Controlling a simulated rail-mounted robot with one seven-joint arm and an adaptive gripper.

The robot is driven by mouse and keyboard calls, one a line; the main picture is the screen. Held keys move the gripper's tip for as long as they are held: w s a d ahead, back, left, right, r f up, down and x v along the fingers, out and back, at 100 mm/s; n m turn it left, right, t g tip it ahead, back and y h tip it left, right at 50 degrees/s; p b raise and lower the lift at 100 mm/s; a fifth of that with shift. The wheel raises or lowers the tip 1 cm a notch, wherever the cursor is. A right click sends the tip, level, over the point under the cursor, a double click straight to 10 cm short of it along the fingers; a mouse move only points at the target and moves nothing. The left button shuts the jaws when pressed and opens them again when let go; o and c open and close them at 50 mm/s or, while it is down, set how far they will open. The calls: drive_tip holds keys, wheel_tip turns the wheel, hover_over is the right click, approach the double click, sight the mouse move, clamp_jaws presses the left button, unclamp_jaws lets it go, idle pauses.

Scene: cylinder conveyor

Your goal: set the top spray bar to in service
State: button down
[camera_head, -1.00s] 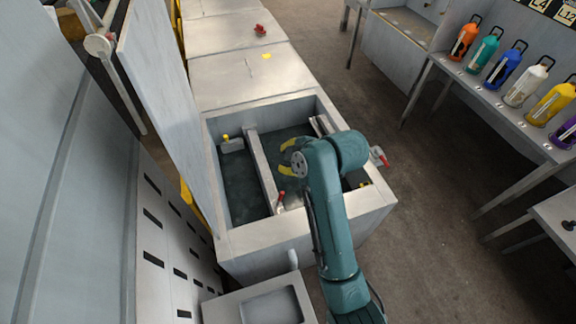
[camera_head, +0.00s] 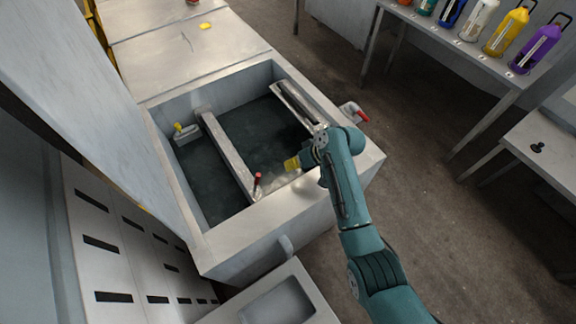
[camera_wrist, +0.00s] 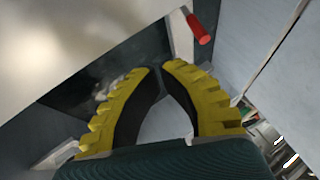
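My gripper (camera_head: 289,164) is over the open wash tank (camera_head: 325,203), with nothing visible between its fingers. In the wrist view its yellow fingertips (camera_wrist: 161,68) meet or nearly meet. A red-handled lever (camera_head: 258,180) stands on the near end of the middle bar (camera_head: 228,155), left of my gripper and apart from it. A second bar (camera_head: 296,102) lies along the tank's right side. A red handle (camera_head: 362,117) is on a fitting outside the right wall. One red handle (camera_wrist: 199,28) shows beyond my fingertips in the wrist view, not touched. I cannot tell which bar is the top spray bar.
A small yellow-topped fitting (camera_head: 183,131) is inside the tank's left wall. A raised grey panel (camera_head: 75,85) stands along the left. A bench with several coloured bottles (camera_head: 505,32) is at the upper right. The floor between is clear.

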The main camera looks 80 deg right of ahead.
sight(258, 177)
drive_tip(key=w+a+f, duration=0.2)
drive_tip(key=w+f, duration=0.2)
drive_tip(key=w, duration=0.3)
drive_tip(key=shift+f+b, duration=0.3)
drive_tip(key=shift+f, duration=0.05)
drive_tip(key=shift+w+a, duration=0.1)
drive_tip(key=w+a+r+p, duration=0.1)
drive_tip(key=p, duration=0.1)
drive_tip(key=w+a+g+h+p, duration=0.1)
drive_tip(key=p, duration=0.1)
drive_tip(key=shift+w+a+r+n+g, duration=0.1)
drive_tip(key=shift+a+r+n+g, duration=0.05)
drive_tip(key=shift+r+n+g, duration=0.2)
drive_tip(key=shift+w+a+f, duration=0.2)
